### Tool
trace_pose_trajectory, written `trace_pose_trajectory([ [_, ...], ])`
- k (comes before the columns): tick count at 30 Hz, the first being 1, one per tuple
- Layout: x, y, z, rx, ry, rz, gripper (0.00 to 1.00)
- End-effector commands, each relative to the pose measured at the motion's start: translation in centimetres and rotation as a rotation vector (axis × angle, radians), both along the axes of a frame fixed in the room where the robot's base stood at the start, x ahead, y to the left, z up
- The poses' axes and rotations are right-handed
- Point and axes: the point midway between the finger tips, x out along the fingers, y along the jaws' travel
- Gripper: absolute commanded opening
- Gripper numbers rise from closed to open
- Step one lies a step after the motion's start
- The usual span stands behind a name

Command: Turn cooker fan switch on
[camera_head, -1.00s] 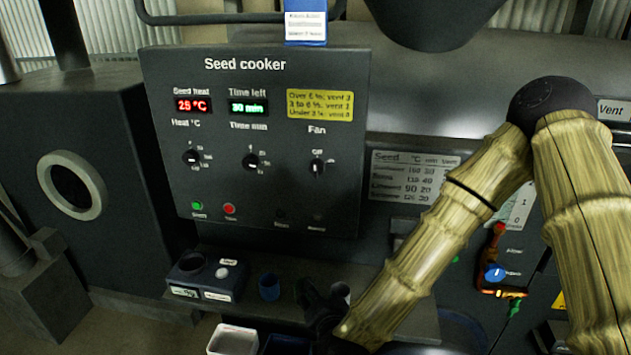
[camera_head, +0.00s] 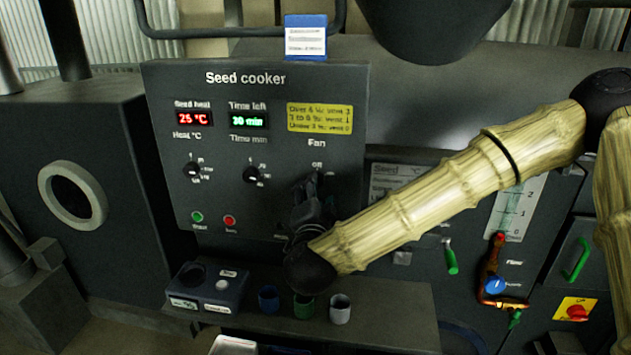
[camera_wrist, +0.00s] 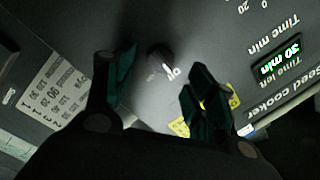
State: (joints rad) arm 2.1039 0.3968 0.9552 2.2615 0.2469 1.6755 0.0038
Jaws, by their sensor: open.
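The dark fan knob (camera_wrist: 158,57) is on the seed cooker's panel (camera_head: 165,120). In the wrist view its white mark points toward the Off label. My gripper (camera_head: 312,188) is raised in front of the panel's lower right, just below the Fan label, and hides the knob in the head view. In the wrist view the two green-padded fingers of my gripper (camera_wrist: 161,68) are spread apart. One is on each side of the knob, with nothing held. I cannot tell whether they touch it.
The heat knob (camera_head: 191,170) and time knob (camera_head: 251,175) are left of the fan knob. Green (camera_head: 197,216) and red (camera_head: 229,221) buttons sit below them. A shelf under the panel holds a small dark box (camera_head: 207,284) and several cups (camera_head: 340,309).

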Motion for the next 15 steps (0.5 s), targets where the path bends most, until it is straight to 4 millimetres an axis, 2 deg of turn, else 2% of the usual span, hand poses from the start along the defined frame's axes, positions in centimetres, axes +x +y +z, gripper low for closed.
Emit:
trace_pose_trajectory([
  [6, 3.0, -0.2, 0.1, 0.000, 0.002, -0.001, 0.56],
  [15, 4.5, -0.2, -0.1, -0.001, 0.001, 0.000, 0.56],
])
